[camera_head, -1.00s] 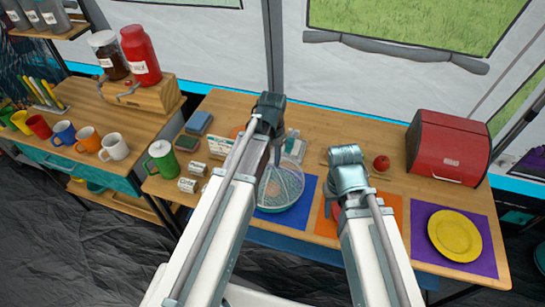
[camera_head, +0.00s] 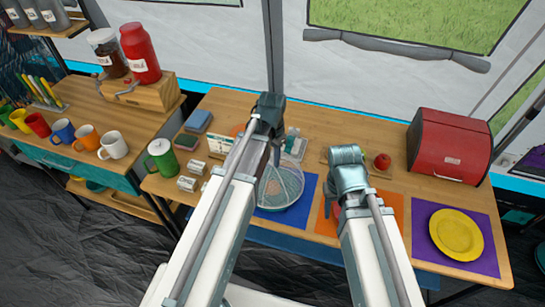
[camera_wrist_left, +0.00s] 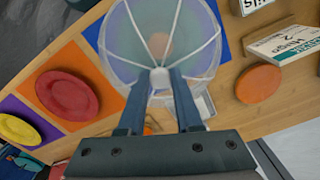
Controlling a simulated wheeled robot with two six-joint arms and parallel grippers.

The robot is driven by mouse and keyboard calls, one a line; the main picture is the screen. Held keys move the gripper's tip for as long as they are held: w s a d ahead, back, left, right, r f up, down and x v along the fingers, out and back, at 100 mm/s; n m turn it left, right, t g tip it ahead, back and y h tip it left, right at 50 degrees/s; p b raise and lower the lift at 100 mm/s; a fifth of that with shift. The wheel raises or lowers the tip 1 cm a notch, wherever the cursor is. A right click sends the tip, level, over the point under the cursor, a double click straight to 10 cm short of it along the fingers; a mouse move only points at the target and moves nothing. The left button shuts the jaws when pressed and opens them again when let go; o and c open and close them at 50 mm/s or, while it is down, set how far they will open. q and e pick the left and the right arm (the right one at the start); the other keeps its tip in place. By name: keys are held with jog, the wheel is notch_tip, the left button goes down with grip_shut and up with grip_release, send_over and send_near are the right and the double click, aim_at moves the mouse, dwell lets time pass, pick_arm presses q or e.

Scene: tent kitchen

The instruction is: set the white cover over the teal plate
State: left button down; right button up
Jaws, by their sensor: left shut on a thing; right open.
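The white cover (camera_head: 284,183) is a see-through mesh dome with white ribs, above the blue mat (camera_head: 298,205). It also shows in the left wrist view (camera_wrist_left: 188,42). My left gripper (camera_wrist_left: 161,78) is shut on the knob at its top. The teal plate is mostly hidden under the dome; a teal tint shows through the mesh. I cannot tell whether the rim touches the plate or mat. A blurred orange-brown shape shows through the mesh. My right gripper (camera_head: 345,155) is open near the orange mat, its fingers mostly hidden.
A red plate (camera_wrist_left: 67,95) on an orange mat (camera_head: 392,211) and a yellow plate (camera_head: 456,234) on a purple mat (camera_head: 488,260) lie to the right in the head view. A red bread box (camera_head: 449,145) stands behind. A green mug (camera_head: 163,158) and small boxes stand left.

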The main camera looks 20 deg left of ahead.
aim_at(272, 168)
pick_arm(q)
jog(key=shift+f, duration=0.3)
dwell(0.4)
jog(key=shift+f+b, duration=1.1)
jog(key=shift+b, duration=0.25)
jog(key=shift+f, duration=0.25)
jog(key=shift+f+b, duration=0.5)
jog(key=shift+b, duration=0.2)
jog(key=shift+f, duration=0.2)
jog(key=shift+f+b, duration=0.6)
jog(key=shift+b, duration=0.25)
jog(key=shift+f+b, duration=0.45)
jog(key=shift+f, duration=0.05)
jog(key=c, duration=0.5)
grip_release()
